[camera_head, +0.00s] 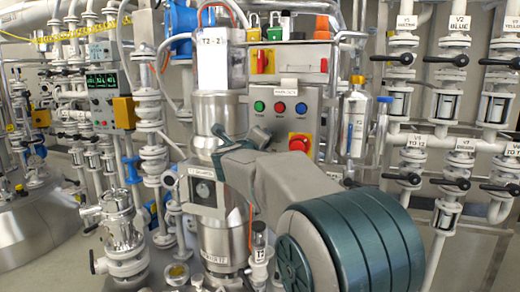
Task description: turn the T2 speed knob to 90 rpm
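The tall steel T2 unit (214,105) stands left of centre with a white T2 sign near its top. I cannot tell whether this face is the speed knob, and no rpm mark is readable. My arm reaches in from the lower right across the unit. My gripper (226,142), at the teal far end of the arm, appears in front of the unit, above the grey box. Its fingers are not clear.
Valves with black handles (404,58) fill the right. A green-lit display box (103,95) and pipework stand left. A steel vessel (35,215) is at lower left.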

